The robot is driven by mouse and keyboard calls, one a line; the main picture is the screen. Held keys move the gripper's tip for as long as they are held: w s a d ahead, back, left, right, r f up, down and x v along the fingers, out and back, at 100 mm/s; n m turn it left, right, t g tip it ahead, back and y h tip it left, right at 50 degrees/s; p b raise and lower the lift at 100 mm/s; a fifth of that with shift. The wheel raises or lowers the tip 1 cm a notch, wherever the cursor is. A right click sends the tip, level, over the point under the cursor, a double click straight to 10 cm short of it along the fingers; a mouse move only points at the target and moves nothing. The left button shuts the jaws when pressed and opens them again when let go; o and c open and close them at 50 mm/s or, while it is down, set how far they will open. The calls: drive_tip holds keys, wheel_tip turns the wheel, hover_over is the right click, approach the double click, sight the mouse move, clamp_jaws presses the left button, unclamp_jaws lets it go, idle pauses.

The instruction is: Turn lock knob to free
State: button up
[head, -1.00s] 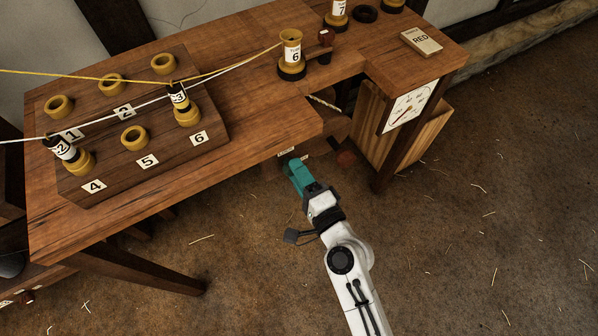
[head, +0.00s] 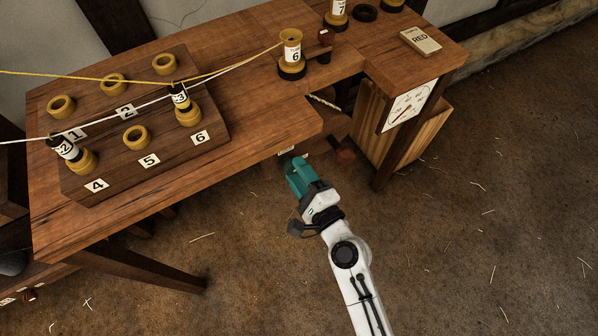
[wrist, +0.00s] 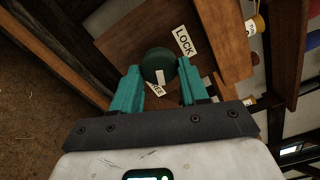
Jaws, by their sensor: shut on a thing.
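The lock knob (wrist: 158,62) is a round dark green knob on a wooden board, seen in the wrist view. A white mark on its lower edge points toward the FREE label (wrist: 155,89), which is partly hidden. The LOCK label (wrist: 184,40) is at the knob's upper right. My gripper (wrist: 158,72) has its teal fingers on either side of the knob and is shut on it. In the head view my gripper (head: 293,167) is at the table's front edge, and the knob is hidden there.
The wooden table (head: 255,135) has a peg board (head: 218,153) with numbered labels and yellow rings. A spool marked 6 (head: 292,53) stands near its back. Yellow and white strands cross above. A dial (head: 406,107) hangs at the right. The floor in front is open.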

drive_tip(key=shift+f, duration=0.1)
drive_tip(key=o, duration=1)
drive_tip(key=shift+o, duration=0.2)
drive_tip(key=shift+d, duration=0.1)
drive_tip(key=b+v, duration=0.2)
drive_tip(key=v, duration=0.8)
drive_tip(key=shift+s+d+b, duration=0.2)
drive_tip(key=shift+s+b, duration=0.1)
drive_tip(key=shift+b, duration=0.1)
